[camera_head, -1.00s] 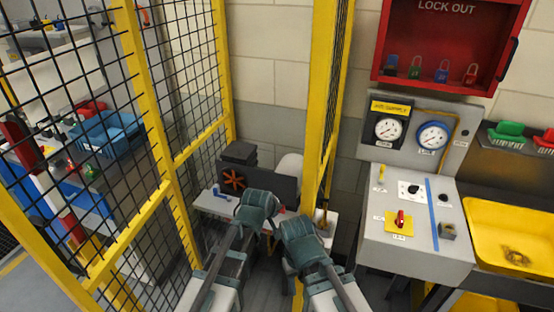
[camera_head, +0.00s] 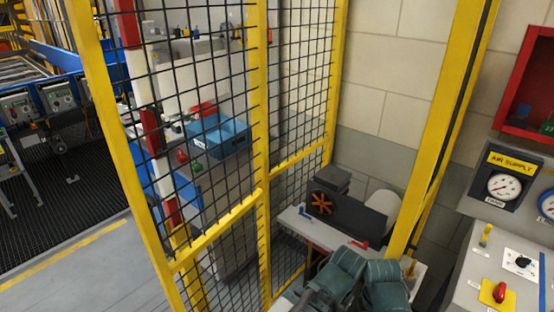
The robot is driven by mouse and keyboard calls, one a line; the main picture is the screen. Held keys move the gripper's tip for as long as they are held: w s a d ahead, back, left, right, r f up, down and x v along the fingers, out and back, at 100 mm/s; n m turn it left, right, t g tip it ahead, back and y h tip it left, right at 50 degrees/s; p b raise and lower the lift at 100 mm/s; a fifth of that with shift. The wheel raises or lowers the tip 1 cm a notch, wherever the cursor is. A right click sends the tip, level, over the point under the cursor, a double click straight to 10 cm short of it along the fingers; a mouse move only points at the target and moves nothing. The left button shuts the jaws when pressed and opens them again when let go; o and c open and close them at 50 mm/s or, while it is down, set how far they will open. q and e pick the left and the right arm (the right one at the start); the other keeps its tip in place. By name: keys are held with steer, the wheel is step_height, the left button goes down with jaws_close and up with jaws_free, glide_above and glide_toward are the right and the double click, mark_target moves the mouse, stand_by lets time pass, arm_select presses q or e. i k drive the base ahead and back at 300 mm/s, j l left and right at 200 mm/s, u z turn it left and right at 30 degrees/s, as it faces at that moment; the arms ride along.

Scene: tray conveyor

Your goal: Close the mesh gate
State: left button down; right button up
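Yellow-framed black mesh panels (camera_head: 225,75) stand left of centre in the head view, with workshop equipment visible through them. A yellow upright (camera_head: 435,130) right of centre has a dark strip along it, like a mesh panel seen nearly edge-on. I cannot tell for sure which panel is the gate. A wide gap separates the upright from the mesh panels at the top. Teal joints of my two arms show side by side at the bottom edge, in front of a small bench. No gripper fingers show, and I see neither arm touching the mesh.
A low bench (camera_head: 300,222) with a dark orange-fan machine (camera_head: 345,210) stands against the wall. The grey control panel (camera_head: 500,265) and red lockout box (camera_head: 530,85) are at right. A blue bin (camera_head: 218,137) is behind the mesh. Floor (camera_head: 75,265) is open at lower left.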

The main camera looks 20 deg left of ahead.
mark_target(185, 84)
steer(key=j+z, duration=0.3)
steer(key=z, duration=0.15)
steer(key=k+j+z, duration=0.15)
steer(key=z, duration=0.3)
steer(key=k+j+z, duration=0.15)
steer(key=j+z, duration=0.15)
steer(key=z, duration=0.15)
steer(key=k+j+z, duration=0.15)
steer(key=z, duration=0.3)
steer(key=k+j+z, duration=0.2)
steer(key=z, duration=0.15)
steer(key=k+j+z, duration=0.1)
steer(key=k+z, duration=0.25)
steer(key=k+u, duration=0.15)
steer(key=k, duration=0.15)
steer(key=k+j+u, duration=0.35)
steer(key=k+u, duration=0.15)
steer(key=k+j+u, duration=0.25)
steer(key=u, duration=0.15)
steer(key=k+j+u, duration=0.35)
steer(key=z, duration=0.1)
